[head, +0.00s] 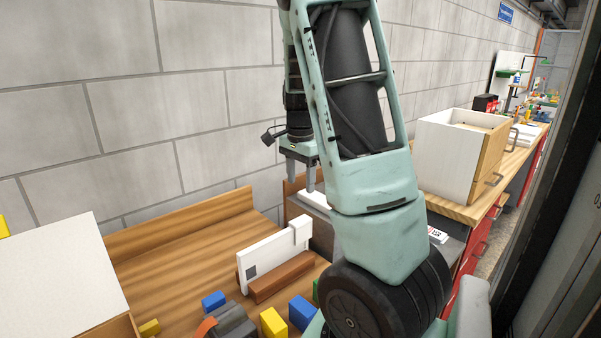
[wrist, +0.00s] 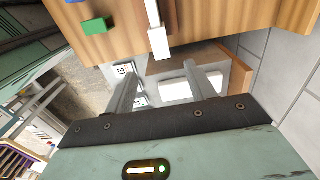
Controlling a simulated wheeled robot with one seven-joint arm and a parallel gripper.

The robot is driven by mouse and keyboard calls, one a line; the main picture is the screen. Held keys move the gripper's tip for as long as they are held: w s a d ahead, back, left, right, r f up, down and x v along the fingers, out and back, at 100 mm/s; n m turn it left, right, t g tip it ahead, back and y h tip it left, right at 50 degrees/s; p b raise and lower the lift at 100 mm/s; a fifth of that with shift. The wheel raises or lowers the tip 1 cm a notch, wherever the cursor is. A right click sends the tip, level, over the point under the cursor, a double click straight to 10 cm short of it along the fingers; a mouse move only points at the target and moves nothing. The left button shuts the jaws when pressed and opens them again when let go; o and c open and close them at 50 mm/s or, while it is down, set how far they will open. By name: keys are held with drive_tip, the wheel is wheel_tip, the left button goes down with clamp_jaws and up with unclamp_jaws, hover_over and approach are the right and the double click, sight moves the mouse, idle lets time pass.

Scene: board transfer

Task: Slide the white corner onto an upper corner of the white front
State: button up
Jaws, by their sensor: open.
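The white front (head: 268,258) stands upright in a brown wooden base on the bench. A white corner (head: 300,230) sits at its upper right corner, standing a little above the top edge. In the wrist view, the white corner (wrist: 159,43) shows at the near end of the thin white front (wrist: 152,12). How far it is pushed on cannot be told. My gripper (head: 315,188) is open, to the right of and behind the front, apart from the corner. In the wrist view, nothing is between the fingertips of my gripper (wrist: 160,70).
A grey tray holding a white piece (head: 315,198) lies under my gripper. Blue (head: 302,313) and yellow (head: 273,323) blocks stand before the front. A white box (head: 58,275) is at left, a white-and-wood drawer box (head: 445,155) at right.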

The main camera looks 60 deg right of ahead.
drive_tip(key=shift+r, duration=0.95)
